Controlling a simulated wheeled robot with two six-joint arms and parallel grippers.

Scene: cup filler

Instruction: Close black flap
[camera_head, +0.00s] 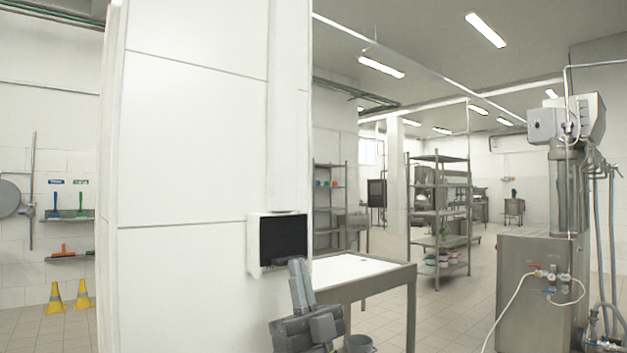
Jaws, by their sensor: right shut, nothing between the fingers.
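A white box (254,252) is mounted low on the white column wall, near the middle of the view. Its front shows a black flap (284,236), a dark square panel with a white rim around it. I cannot tell from this view whether the flap is flush with the box or stands ajar. My right gripper (297,266) points up just below the flap's lower edge and overlaps it slightly in the picture. Its fingers are together and hold nothing. I cannot tell whether it touches the flap. My left gripper is not in view.
A metal table (365,272) with a white top stands right of the box, close to my right gripper. A grey bucket (359,344) is on the floor below it. A steel machine (540,280) with hoses stands at right. Tiled floor lies open between table and machine.

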